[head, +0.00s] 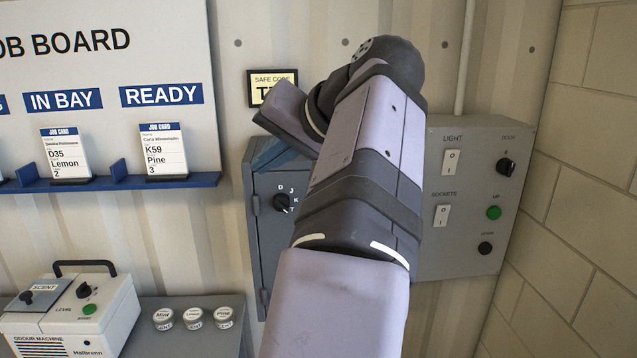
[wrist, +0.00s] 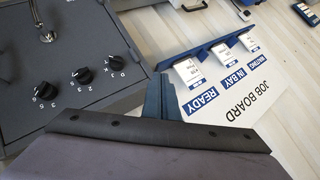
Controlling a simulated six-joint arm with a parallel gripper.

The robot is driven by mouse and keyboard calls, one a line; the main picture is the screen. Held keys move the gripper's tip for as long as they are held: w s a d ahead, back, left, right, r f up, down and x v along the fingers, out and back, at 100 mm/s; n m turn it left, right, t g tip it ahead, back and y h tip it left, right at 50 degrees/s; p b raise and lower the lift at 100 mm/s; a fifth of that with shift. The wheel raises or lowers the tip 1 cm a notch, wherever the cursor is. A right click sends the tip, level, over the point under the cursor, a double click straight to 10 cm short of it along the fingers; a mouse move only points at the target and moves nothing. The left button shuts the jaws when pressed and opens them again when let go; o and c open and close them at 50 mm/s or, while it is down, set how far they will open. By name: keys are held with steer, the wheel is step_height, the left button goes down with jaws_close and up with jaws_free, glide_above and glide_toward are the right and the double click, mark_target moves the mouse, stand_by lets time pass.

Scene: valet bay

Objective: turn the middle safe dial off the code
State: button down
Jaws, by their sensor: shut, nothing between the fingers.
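The blue-grey safe (head: 268,240) is on the wall, and my arm covers most of its front in the head view. Its lettered dial (head: 281,202) shows there. In the wrist view the safe (wrist: 60,125) has three black dials in a row: the lettered dial (wrist: 115,65), the middle dial (wrist: 82,77) with digits, and another digit dial (wrist: 45,90). I cannot read the middle dial's setting surely. My gripper (wrist: 160,82) is shut and empty, with blue-grey fingers. It is apart from the middle dial, to the right of the dials in the wrist view.
A safe code card (head: 259,88) hangs above the safe, mostly hidden behind my arm; only a T shows. The job board (head: 75,110) is left. A switch panel (head: 440,255) is right. An odour machine (head: 75,315) and several tins (head: 193,319) stand below left.

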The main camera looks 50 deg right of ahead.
steer(key=w+a+n+y, duration=0.2)
steer(key=w+a+n, duration=0.3)
steer(key=a, duration=0.4)
steer(key=s+d+r+m+g+h+p, duration=0.1)
steer(key=s+d+g+h, duration=0.2)
steer(key=s+d+h, duration=0.3)
steer(key=s+d+r+m+g+h, duration=0.1)
steer(key=s+d+g+h, duration=0.25)
steer(key=d, duration=0.55)
steer(key=w+d+f, duration=0.1)
steer(key=d+f, duration=0.2)
steer(key=f, duration=0.2)
steer(key=w+d+f+p, duration=0.1)
steer(key=w+d+f, duration=0.1)
steer(key=f, duration=0.4)
steer(key=shift+d, duration=0.7)
steer(key=shift+f+y, duration=0.1)
steer(key=shift+y, duration=0.15)
